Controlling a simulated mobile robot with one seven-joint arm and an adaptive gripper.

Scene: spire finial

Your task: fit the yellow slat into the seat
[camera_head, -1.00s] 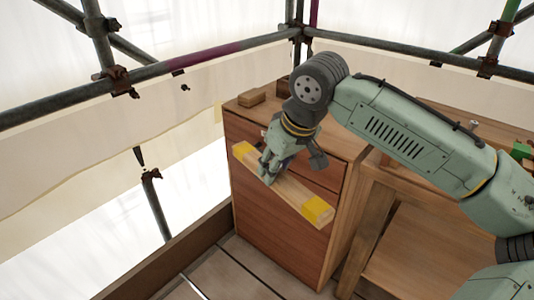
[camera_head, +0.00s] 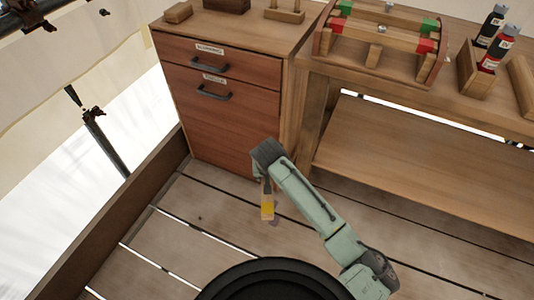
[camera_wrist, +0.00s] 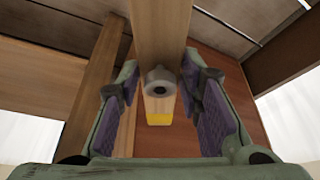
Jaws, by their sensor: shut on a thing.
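The yellow slat is a pale wooden bar with yellow ends. In the wrist view the slat (camera_wrist: 160,35) runs lengthwise between the purple-padded fingers of my gripper (camera_wrist: 160,98), which is shut on it. A round grey knob-like piece shows against the slat there. In the head view a yellow end of the slat (camera_head: 267,209) hangs low over the floor, below my gripper (camera_head: 263,183); my arm hides most of both. A wooden frame (camera_head: 372,52) with red and green blocks stands on the bench. I cannot tell which part is the slat's seat.
A drawer cabinet (camera_head: 222,115) stands behind my gripper, its drawers shut. The workbench (camera_head: 455,95) with a lower shelf (camera_head: 410,160) is to the right. Two bottles (camera_head: 490,40) stand in a wooden holder on it. Plank floor (camera_head: 180,225) is open at left, bounded by a wooden edge board (camera_head: 125,225).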

